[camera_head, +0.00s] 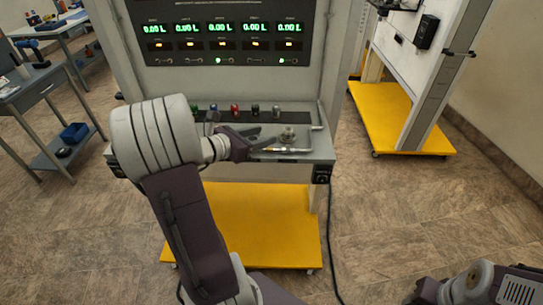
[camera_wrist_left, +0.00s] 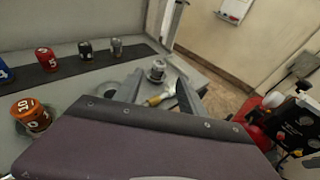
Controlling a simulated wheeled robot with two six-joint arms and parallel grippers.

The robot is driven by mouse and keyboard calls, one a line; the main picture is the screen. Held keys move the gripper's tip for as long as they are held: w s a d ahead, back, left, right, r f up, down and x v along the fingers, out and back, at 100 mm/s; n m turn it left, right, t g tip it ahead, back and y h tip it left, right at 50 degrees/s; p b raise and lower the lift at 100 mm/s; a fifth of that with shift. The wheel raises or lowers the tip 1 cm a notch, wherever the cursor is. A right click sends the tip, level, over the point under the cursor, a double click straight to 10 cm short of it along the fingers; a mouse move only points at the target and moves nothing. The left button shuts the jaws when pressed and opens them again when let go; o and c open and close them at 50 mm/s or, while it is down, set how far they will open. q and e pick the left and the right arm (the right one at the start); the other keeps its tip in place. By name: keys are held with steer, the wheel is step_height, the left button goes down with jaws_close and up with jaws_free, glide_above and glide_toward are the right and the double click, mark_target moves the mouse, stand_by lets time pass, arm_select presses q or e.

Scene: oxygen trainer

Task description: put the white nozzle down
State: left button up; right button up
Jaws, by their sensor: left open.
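The white nozzle (camera_head: 290,150), with a yellowish end, lies on the grey shelf (camera_head: 318,139) of the panel stand, near its front right. It also shows in the left wrist view (camera_wrist_left: 158,97), lying between the finger ends. My left gripper (camera_head: 266,147) is open just over the shelf, with its fingers spread around the nozzle and not closed on it. Its wrist body hides part of the shelf. My right gripper (camera_head: 424,291) is low at the bottom right, away from the stand, and its jaws cannot be made out.
A metal fitting (camera_head: 288,135) stands just behind the nozzle. Several coloured numbered caps, one red (camera_head: 235,110), line the dark strip at the back. An orange cap (camera_wrist_left: 31,115) is at the left wrist view's left. A bent rail (camera_head: 321,116) bounds the shelf's right side.

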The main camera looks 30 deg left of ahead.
arm_select(q)
steer(key=s+d+f+m+g+h, duration=0.2)
steer(key=d+f+m+g, duration=0.15)
steer(key=d, duration=0.25)
steer(key=s+d+f+m+g+h, duration=0.1)
steer(key=d+f+m+g+h, duration=0.1)
steer(key=d+f+m, duration=0.3)
steer(key=s+d+f+m+g+y, duration=0.3)
steer(key=s+m, duration=0.2)
steer(key=m, duration=0.7)
steer(key=s+d+f+m+g+y, duration=0.4)
steer(key=s+m, duration=0.2)
steer(key=m, duration=0.6)
steer(key=shift+f+m, duration=0.3)
steer(key=shift+m, duration=0.05)
